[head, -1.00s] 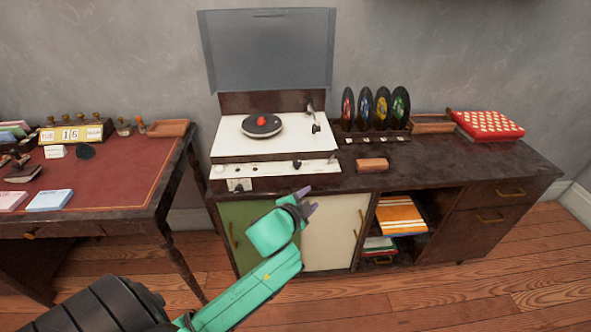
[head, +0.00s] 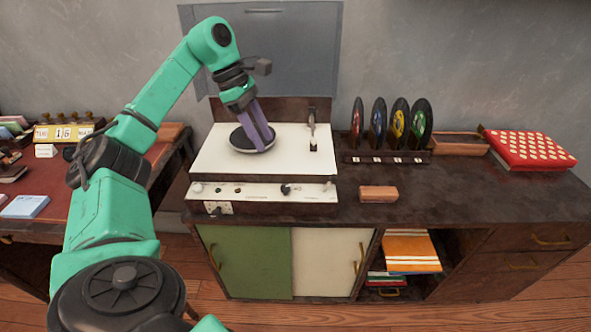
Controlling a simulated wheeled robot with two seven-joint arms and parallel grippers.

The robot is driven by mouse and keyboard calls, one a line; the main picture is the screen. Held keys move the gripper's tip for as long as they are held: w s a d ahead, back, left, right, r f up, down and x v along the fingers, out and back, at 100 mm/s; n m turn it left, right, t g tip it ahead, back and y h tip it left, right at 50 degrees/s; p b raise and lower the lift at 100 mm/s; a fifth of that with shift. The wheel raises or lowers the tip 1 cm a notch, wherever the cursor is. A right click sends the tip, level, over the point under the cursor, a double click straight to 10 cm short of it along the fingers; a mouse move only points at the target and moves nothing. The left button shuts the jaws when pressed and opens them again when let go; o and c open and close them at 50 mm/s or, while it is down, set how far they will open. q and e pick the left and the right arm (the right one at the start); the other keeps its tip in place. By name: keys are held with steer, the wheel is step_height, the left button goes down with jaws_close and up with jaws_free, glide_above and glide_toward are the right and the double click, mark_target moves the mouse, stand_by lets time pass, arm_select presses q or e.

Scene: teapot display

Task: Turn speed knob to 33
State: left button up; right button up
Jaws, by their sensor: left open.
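The record player (head: 212,158) stands on the dark cabinet with its lid up. Its front panel (head: 250,194) carries a dark knob (head: 286,189) right of the middle, a light knob (head: 198,187) at the left and small controls between; which one sets the speed, and any number marks, are too small to read. My left gripper (head: 262,148) points down over the black turntable platter (head: 238,138), open, its purple fingers at or just above the platter. The fingers hide the platter's centre. I cannot tell whether they touch it. My right gripper is not in view.
The tonearm (head: 312,135) lies right of the platter. A record rack (head: 388,158), a brown block (head: 378,194) and a red dotted box (head: 530,148) sit on the cabinet top. A desk (head: 165,188) stands at the left. Open cabinet top lies right of the block.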

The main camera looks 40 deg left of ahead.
arm_select(q)
step_height(320, 180, down, 3)
steer(key=s+d+b, duration=0.1)
steer(key=s+d, duration=0.1)
steer(key=b, duration=0.1)
glide_above(285, 187)
steer(key=s+a, duration=0.1)
steer(key=a, duration=0.2)
steer(key=f, duration=0.5)
steer(key=shift+s+d, duration=0.15)
steer(key=shift+d, duration=0.05)
steer(key=x, duration=0.3)
steer(key=shift+d+f, duration=0.1)
steer(key=shift+d, duration=0.05)
steer(key=shift+d+f, duration=0.15)
steer(key=shift+f, duration=0.35)
steer(key=shift+w, duration=0.25)
jaws_close()
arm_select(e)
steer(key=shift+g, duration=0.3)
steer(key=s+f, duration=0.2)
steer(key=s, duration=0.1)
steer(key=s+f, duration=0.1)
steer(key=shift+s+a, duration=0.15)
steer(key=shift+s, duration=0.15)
